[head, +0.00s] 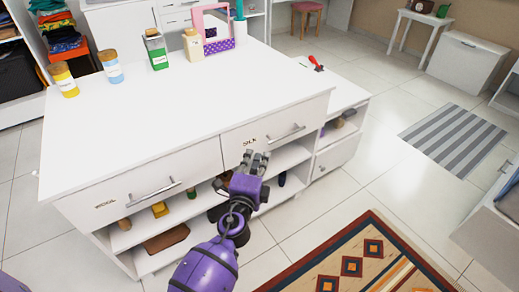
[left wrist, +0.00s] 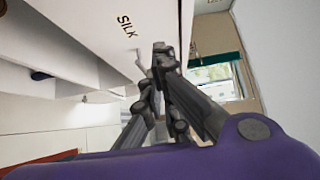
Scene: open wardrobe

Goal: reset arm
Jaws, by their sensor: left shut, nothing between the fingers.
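My left gripper (head: 256,158) is shut and empty in the head view. It is in front of the white dresser (head: 180,110), close to the drawer labelled SILK (head: 270,130) and left of that drawer's handle. In the left wrist view the shut fingers (left wrist: 160,48) point away from the camera, beside the SILK label on the drawer front (left wrist: 95,25). Whether the fingertips touch the drawer front cannot be told. My right gripper is in neither view.
The WOOL drawer (head: 135,190) is at the left. Jars (head: 110,66), a green container (head: 156,50) and a pink-framed box (head: 216,30) stand along the dresser's back. Open shelves below hold small items.

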